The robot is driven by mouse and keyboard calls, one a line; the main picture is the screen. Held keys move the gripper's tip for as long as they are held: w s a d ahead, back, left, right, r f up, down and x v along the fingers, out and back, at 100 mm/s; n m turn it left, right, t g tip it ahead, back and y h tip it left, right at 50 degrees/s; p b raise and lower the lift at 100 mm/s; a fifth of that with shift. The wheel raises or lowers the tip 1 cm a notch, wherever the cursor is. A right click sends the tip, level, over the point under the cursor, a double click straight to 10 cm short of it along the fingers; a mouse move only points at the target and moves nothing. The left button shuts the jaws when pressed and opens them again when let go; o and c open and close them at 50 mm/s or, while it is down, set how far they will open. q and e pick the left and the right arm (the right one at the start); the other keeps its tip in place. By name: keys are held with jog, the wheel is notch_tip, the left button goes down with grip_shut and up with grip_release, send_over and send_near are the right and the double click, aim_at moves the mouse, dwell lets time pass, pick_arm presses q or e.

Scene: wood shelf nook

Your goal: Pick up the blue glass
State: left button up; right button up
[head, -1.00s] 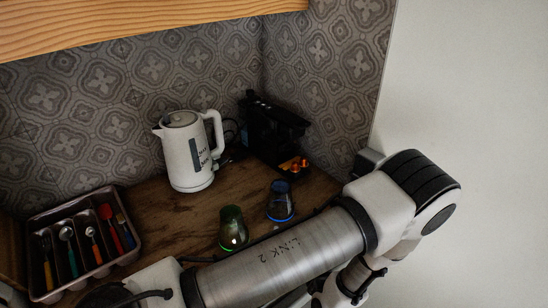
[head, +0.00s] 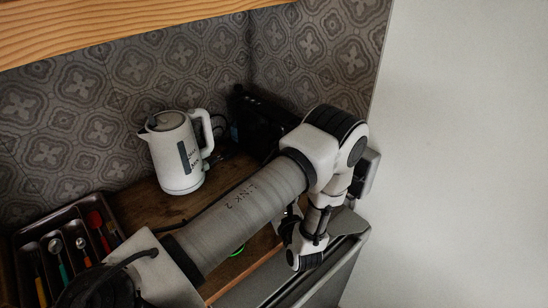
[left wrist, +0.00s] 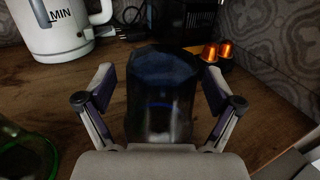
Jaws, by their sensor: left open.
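The blue glass (left wrist: 162,100) stands upright on the wooden counter in the left wrist view. It is dark and see-through, with a faint blue band. My left gripper (left wrist: 160,78) is open, with one finger on each side of the glass. I cannot tell whether either finger touches it. My right gripper is in neither view.
A green glass (left wrist: 25,152) stands to the left of the blue one; only a green sliver (head: 236,250) shows in the head view. A white kettle (head: 175,155), a black machine (head: 258,122) with orange pieces (left wrist: 217,50) beside it, and a cutlery tray (head: 22,240) also stand there.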

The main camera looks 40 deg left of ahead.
pick_arm(q)
jog(key=shift+d+r, duration=0.1)
jog(key=shift+d, duration=0.15)
jog(key=c, duration=0.8)
jog(key=shift+a, duration=0.1)
jog(key=c, duration=0.6)
jog(key=shift+c, duration=0.2)
